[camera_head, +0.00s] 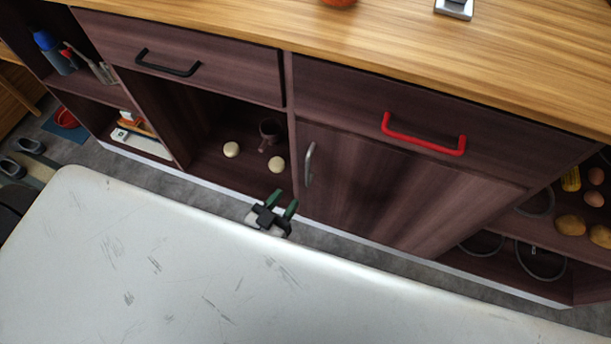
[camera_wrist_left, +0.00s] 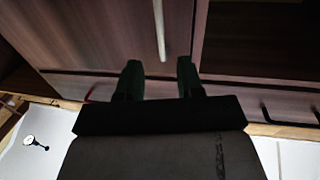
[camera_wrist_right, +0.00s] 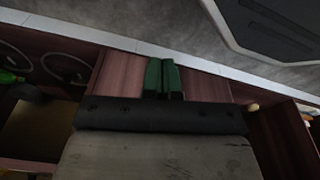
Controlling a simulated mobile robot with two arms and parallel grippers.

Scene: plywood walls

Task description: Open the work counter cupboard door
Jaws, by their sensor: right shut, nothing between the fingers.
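The cupboard door (camera_head: 400,190) is a dark wood panel below the drawer with the red handle, and it looks closed. Its upright silver handle (camera_head: 310,163) is at the door's left edge; it also shows in the left wrist view (camera_wrist_left: 159,28). My left gripper (camera_head: 283,201) is open and empty, low and left of the handle in the head view. In the left wrist view its fingers (camera_wrist_left: 160,72) stand apart, with the handle beyond and between them. My right gripper (camera_wrist_right: 162,72) is shut and empty in front of the door's lower part (camera_wrist_right: 120,75); it is outside the head view.
Drawers with a red handle (camera_head: 425,143) and a black handle (camera_head: 168,69) lie under the wooden countertop (camera_head: 400,45). Left of the door, an open compartment holds a mug (camera_head: 270,131) and round pale items (camera_head: 231,149). Open shelves at right hold food and pans.

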